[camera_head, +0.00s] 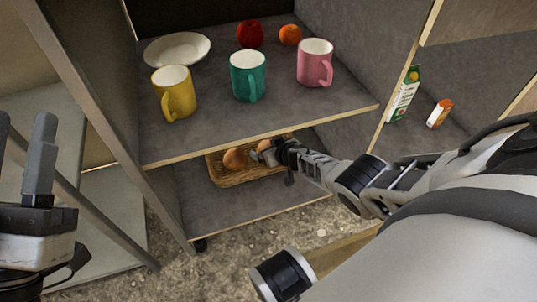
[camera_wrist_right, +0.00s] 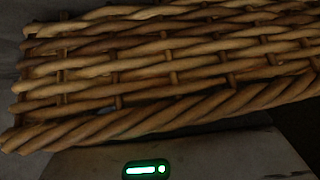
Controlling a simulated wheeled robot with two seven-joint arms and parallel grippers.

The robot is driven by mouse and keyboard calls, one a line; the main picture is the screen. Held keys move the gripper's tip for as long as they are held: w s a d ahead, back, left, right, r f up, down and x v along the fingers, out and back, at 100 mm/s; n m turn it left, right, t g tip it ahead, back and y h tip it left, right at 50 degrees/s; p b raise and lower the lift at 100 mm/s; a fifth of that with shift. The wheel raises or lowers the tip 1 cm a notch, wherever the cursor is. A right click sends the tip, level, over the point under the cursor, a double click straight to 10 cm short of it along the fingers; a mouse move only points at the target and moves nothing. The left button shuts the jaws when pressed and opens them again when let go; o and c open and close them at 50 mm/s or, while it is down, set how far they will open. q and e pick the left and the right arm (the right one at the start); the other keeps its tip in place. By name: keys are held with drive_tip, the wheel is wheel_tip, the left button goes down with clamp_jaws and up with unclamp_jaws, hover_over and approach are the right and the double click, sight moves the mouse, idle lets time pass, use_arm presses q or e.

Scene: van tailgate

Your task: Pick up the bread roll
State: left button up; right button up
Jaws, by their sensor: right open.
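A wicker basket (camera_head: 222,180) sits on the lower shelf. A round brown bread roll (camera_head: 235,160) lies in its left part. A second roll (camera_head: 266,146) shows just right of it, partly hidden by my right gripper. My right gripper (camera_head: 262,154) is at the basket, open, its fingertips beside the rolls; whether they touch one I cannot tell. In the right wrist view the basket's woven side (camera_wrist_right: 165,65) fills most of the picture and no roll shows. My left gripper (camera_head: 22,155) is at the left edge, open and empty, away from the basket.
The upper shelf (camera_head: 215,122) overhangs the basket closely. It holds a yellow mug (camera_head: 174,93), a green mug (camera_head: 248,76), a pink mug (camera_head: 314,63), a plate (camera_head: 177,49), an apple (camera_head: 250,34) and an orange (camera_head: 290,35). A carton (camera_head: 403,96) and a bottle (camera_head: 438,114) stand right.

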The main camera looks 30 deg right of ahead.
drive_tip(key=shift+w+f+b, duration=0.3)
drive_tip(key=shift+w+f, duration=0.05)
drive_tip(key=shift+w, duration=0.15)
use_arm(q)
drive_tip(key=r+m+h, duration=0.1)
drive_tip(key=m, duration=0.1)
drive_tip(key=s+r+m+h, duration=0.1)
drive_tip(key=h, duration=0.1)
drive_tip(key=shift+s+d+r+m, duration=0.1)
drive_tip(key=shift+s+d+m, duration=0.1)
drive_tip(key=shift+m, duration=0.2)
use_arm(e)
drive_tip(key=c, duration=1)
drive_tip(key=shift+c, duration=0.2)
